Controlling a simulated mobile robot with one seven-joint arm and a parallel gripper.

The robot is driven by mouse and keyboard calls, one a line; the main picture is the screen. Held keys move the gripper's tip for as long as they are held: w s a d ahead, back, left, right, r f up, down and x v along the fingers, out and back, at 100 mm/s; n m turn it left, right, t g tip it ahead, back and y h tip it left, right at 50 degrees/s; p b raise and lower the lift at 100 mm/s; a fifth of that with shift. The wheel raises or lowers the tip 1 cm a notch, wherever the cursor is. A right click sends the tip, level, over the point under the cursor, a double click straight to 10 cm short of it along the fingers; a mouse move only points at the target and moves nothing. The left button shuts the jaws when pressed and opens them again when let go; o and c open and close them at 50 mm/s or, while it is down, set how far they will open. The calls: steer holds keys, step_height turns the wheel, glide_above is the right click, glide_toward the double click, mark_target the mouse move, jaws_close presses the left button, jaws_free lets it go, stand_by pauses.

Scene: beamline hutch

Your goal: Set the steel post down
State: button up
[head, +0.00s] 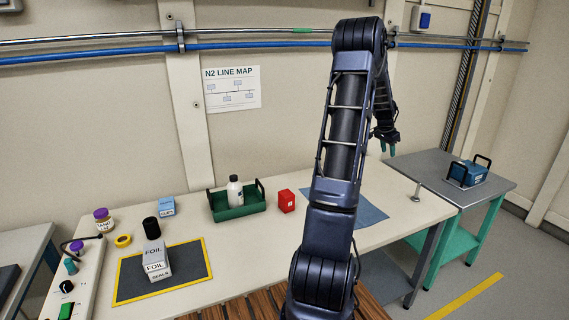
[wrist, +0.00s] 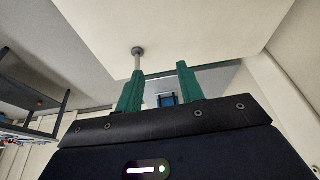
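The steel post (head: 417,188) stands upright on its round base near the right end of the pale bench (head: 395,215). The post also shows in the wrist view (wrist: 137,60), where the left finger's tip overlaps part of its stem. My gripper (head: 387,147) has green fingers and hangs above the bench, up and left of the post in the head view. In the wrist view the fingers (wrist: 160,76) are spread with a clear gap and nothing between them. The post appears apart from the gripper, beyond the left finger.
A grey side table (head: 460,190) with a blue handled box (head: 467,173) adjoins on the right. A blue mat (head: 369,212), red box (head: 287,201) and green tray (head: 237,212) lie left of the post. My arm hides part of the bench.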

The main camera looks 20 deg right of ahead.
steer(key=a+r+n+t+y, duration=0.1)
steer(key=a+r+n, duration=0.3)
steer(key=a, duration=0.8)
steer(key=a+r+n+t, duration=0.1)
steer(key=a+r, duration=0.5)
steer(key=a, duration=0.5)
steer(key=a+r+n+t+y, duration=0.1)
steer(key=a+r+n, duration=0.3)
steer(key=a, duration=0.8)
steer(key=s+a+n+y, duration=0.1)
steer(key=s+a+n, duration=0.3)
steer(key=s+a, duration=0.6)
steer(key=s+a+n+t+y, duration=0.1)
steer(key=s+a+n, duration=0.3)
steer(key=s+a, duration=0.6)
steer(key=a+r, duration=0.1)
steer(key=a, duration=0.5)
steer(key=shift+s, duration=0.35)
